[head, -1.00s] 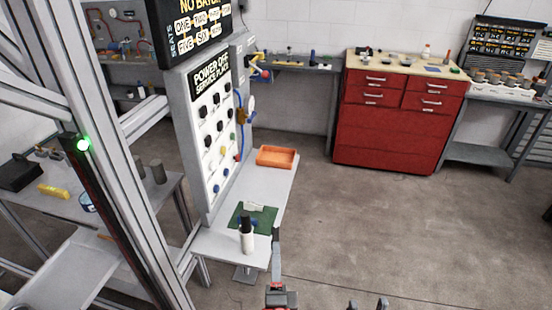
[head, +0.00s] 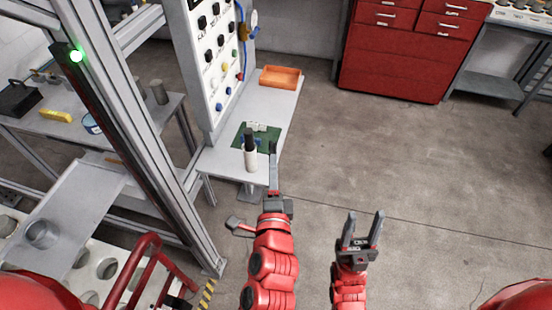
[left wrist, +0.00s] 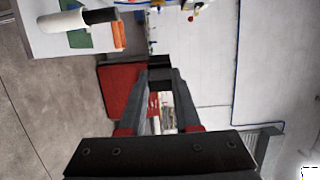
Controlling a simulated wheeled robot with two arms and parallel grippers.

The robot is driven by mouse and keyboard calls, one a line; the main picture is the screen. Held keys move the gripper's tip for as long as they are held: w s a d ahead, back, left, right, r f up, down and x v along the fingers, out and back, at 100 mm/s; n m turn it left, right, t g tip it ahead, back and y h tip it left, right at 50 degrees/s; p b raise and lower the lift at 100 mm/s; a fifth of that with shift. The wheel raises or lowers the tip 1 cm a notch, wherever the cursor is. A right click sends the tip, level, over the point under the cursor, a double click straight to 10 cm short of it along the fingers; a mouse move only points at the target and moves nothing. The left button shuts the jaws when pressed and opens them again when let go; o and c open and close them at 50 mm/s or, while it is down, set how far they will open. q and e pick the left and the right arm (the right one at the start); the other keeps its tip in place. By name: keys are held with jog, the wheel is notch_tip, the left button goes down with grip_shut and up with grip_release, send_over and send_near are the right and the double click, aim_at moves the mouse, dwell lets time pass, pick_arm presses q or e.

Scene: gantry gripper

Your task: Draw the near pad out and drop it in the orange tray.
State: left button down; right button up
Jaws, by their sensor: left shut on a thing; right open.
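My left gripper (head: 272,148) is shut, its fingers pointing forward beside the right edge of the grey bench (head: 222,166). In the left wrist view a small dark block, which looks like the pad (left wrist: 160,78), sits between the left fingertips (left wrist: 160,86). In the head view it cannot be told apart from the fingers. The orange tray (head: 281,77) stands on the far end of the bench, ahead of the left gripper and apart from it. Its inside looks empty. My right gripper (head: 364,218) is open and empty over the floor, to the right.
A white bottle with a black top (head: 250,152) stands upright by a green mat (head: 240,138), close to the left gripper. Small pale pieces (head: 260,127) lie on the mat. A panel (head: 214,62) rises along the bench's left. The floor to the right is clear.

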pick_arm(q)
jog(key=shift+w+a+f, duration=0.1)
jog(key=shift+a, duration=0.1)
jog(key=shift+w+a+f+b, duration=0.35)
jog(key=shift+a+f+b, duration=0.1)
jog(key=shift+a, duration=0.1)
jog(key=shift+w+a+f, duration=0.1)
jog(key=shift+f, duration=0.05)
